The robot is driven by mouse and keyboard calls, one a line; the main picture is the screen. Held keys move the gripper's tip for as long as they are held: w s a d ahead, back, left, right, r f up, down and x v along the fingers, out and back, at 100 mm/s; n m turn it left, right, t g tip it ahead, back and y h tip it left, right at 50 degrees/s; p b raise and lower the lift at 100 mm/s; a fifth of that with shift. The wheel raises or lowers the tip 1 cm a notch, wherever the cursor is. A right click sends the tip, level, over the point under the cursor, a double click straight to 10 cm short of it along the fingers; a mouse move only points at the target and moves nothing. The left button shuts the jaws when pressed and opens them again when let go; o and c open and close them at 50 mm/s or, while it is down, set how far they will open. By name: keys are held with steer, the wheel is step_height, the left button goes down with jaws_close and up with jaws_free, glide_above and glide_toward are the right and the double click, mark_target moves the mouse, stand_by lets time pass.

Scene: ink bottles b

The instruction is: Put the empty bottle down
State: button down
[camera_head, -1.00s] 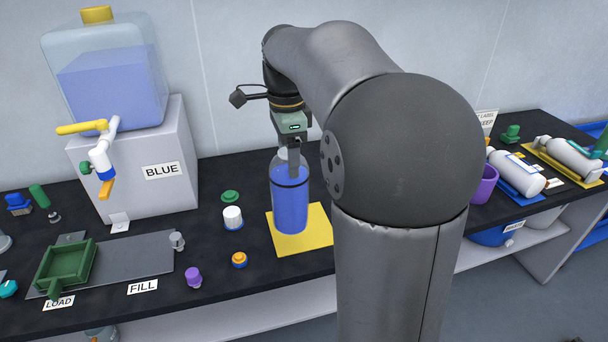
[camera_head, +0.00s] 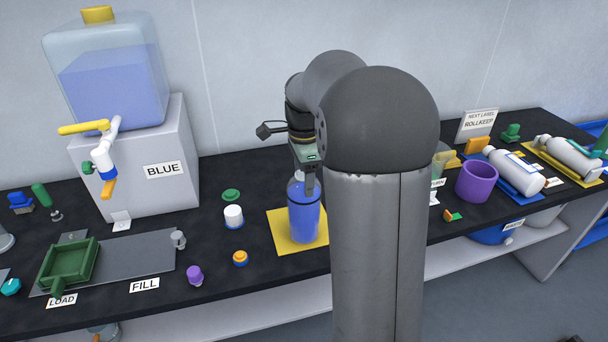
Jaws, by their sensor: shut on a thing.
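A clear bottle (camera_head: 304,220) holds blue liquid through most of its height; it does not look empty. It is upright over the right part of a yellow mat (camera_head: 283,241). I cannot tell whether its base touches the mat. My gripper (camera_head: 309,186) comes down from above and is shut on the upper part of the bottle. My arm covers what lies just right of the bottle.
Left of the mat are a white-capped jar (camera_head: 233,217), a green cap (camera_head: 231,195), an orange cap (camera_head: 240,258) and a purple cap (camera_head: 195,276). A green tray (camera_head: 68,263) sits far left. A purple cup (camera_head: 477,182) stands to the right.

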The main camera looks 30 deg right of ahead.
steer(key=shift+r, duration=0.1)
steer(key=shift+c, duration=1.3)
jaws_free()
steer(key=shift+f, duration=0.2)
steer(key=shift+r, duration=0.1)
step_height(320, 180, up, 12)
steer(key=shift+r, duration=0.1)
steer(key=s+a+f+n, duration=0.7)
steer(key=s+n, duration=0.3)
steer(key=s, duration=0.2)
steer(key=s+a+f+n, duration=0.8)
steer(key=s+f+n, duration=0.2)
steer(key=s, duration=0.2)
steer(key=shift+s+f, duration=0.2)
steer(key=shift+f, duration=0.05)
